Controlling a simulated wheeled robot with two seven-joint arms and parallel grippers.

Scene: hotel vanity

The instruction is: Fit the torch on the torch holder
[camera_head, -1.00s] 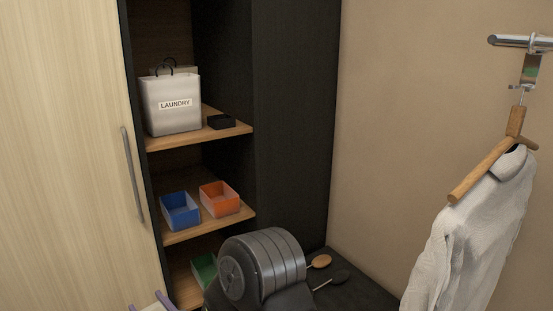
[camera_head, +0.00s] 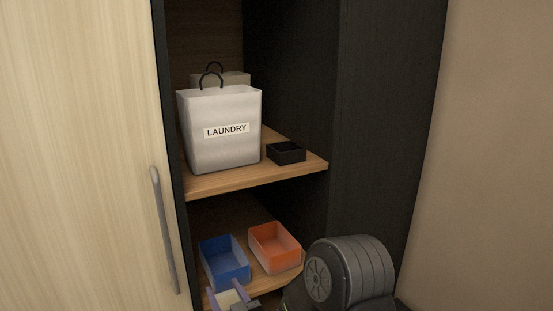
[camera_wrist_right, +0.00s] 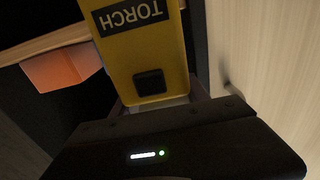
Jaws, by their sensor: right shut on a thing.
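The yellow torch (camera_wrist_right: 150,55) with a black TORCH label and a dark square button fills the middle of the right wrist view. My right gripper (camera_head: 229,296) is shut on it. In the head view its lavender fingers show at the bottom edge, in front of the blue box, with a pale piece between them that may be the torch's end. A small black open-topped block (camera_head: 286,153) stands on the upper shelf, right of the laundry bag; it may be the torch holder. The gripper is below and left of it, well apart. My left gripper is not in view.
The white laundry bag (camera_head: 221,130) stands on the upper shelf (camera_head: 255,178). A blue box (camera_head: 224,263) and an orange box (camera_head: 273,248) sit on the shelf below. A light wooden door with a handle (camera_head: 164,230) is at left; a dark cabinet side (camera_head: 385,120) is at right.

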